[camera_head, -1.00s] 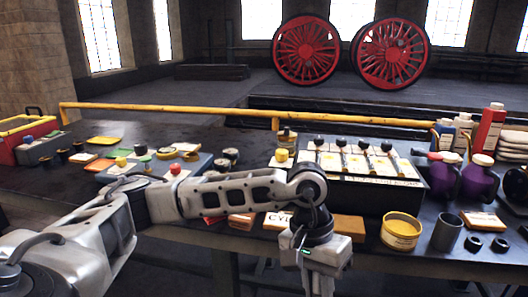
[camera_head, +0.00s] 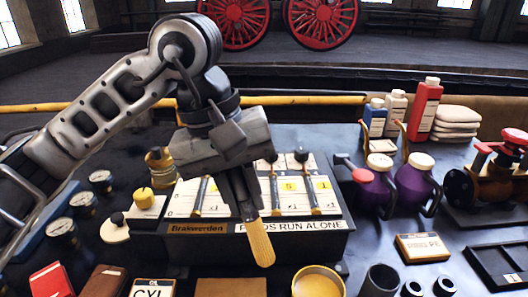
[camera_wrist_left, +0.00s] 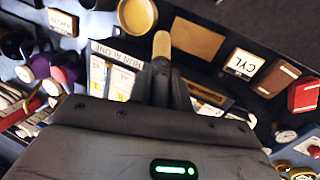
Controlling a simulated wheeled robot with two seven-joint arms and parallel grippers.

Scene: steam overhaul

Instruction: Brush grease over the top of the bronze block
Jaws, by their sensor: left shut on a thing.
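My left gripper (camera_head: 243,205) is shut on a brush (camera_head: 261,243), whose tan, rounded end points down past the fingertips. The brush also shows in the left wrist view (camera_wrist_left: 162,46). It hangs in front of the labelled lever box. A flat brown-bronze block (camera_head: 230,287) lies at the bottom edge of the head view, below and left of the brush tip. It shows whole in the left wrist view (camera_wrist_left: 197,38), apart from the brush. A yellow tin (camera_head: 318,284), its inside yellowish, stands right of the block. My right gripper is not in view.
The lever box (camera_head: 250,246) stands close behind the brush. A CYL card (camera_head: 150,288) lies left of the block; a dark cup (camera_head: 381,281) stands right of the tin. Purple oil cans (camera_head: 412,185) and a red-wheeled valve (camera_head: 490,175) are at the right.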

